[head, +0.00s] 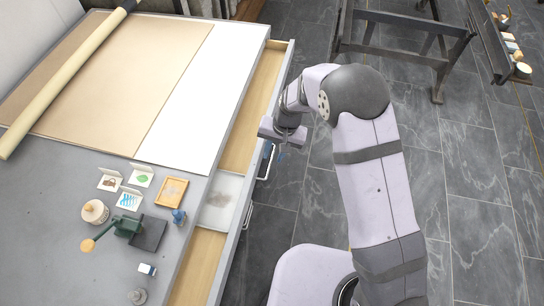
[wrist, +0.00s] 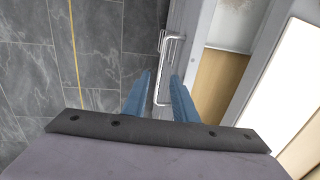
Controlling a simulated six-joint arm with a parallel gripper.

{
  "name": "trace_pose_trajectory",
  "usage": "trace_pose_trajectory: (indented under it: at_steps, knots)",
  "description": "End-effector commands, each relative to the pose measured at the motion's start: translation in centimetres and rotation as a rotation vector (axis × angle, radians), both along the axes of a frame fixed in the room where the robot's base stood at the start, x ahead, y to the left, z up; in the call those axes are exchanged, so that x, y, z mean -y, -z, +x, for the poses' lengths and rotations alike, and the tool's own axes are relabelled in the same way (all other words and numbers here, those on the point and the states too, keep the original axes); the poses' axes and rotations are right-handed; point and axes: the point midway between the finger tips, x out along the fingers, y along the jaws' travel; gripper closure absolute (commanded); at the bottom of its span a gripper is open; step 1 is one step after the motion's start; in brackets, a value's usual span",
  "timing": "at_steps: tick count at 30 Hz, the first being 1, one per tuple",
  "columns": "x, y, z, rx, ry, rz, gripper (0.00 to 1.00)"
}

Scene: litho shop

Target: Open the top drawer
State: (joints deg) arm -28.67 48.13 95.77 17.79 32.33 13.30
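The top drawer stands partly pulled out of the grey cabinet, its pale wooden inside (head: 262,95) showing between the cabinet top and the grey drawer front (head: 284,78). A pale sheet with a brownish smudge (head: 219,200) lies in it. In the wrist view, a silver bar handle (wrist: 159,88) stands off the drawer front. My gripper (wrist: 160,76) has its two blue fingers apart, one on each side of the handle's bar, with gaps visible. In the head view my gripper (head: 268,160) is beside the drawer front, its fingertips partly hidden.
The cabinet top (head: 55,190) holds a rolled sheet (head: 65,75), small cards, a wooden tray (head: 172,191), a round pot (head: 95,212) and a green tool (head: 127,227). Another handle (head: 248,215) shows nearer. Tiled floor (head: 475,150) is open to the right; a dark metal frame (head: 415,35) stands behind.

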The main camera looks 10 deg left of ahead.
Motion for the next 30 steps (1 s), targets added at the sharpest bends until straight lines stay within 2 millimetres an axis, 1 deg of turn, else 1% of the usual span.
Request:
trace_pose_trajectory:
  at_steps: [3, 9, 13, 20, 21, 23, 24, 30]
  knots:
    - [-0.3, 1.4, -0.1, -0.003, 0.000, -0.001, 0.74]
    - [-0.6, 2.9, 0.0, -0.001, -0.001, 0.000, 0.74]
    - [-0.7, 3.3, 0.0, 0.001, -0.001, 0.000, 0.74]
    - [-0.7, 3.4, 0.0, 0.001, 0.000, 0.000, 0.74]
    - [-0.7, 3.4, 0.0, 0.001, 0.000, 0.000, 0.77]
    - [-0.7, 3.4, 0.0, 0.001, 0.000, 0.000, 0.91]
    - [-0.7, 3.4, 0.0, 0.001, 0.000, 0.000, 1.00]
    - [-0.7, 3.4, 0.0, 0.001, 0.000, 0.000, 1.00]
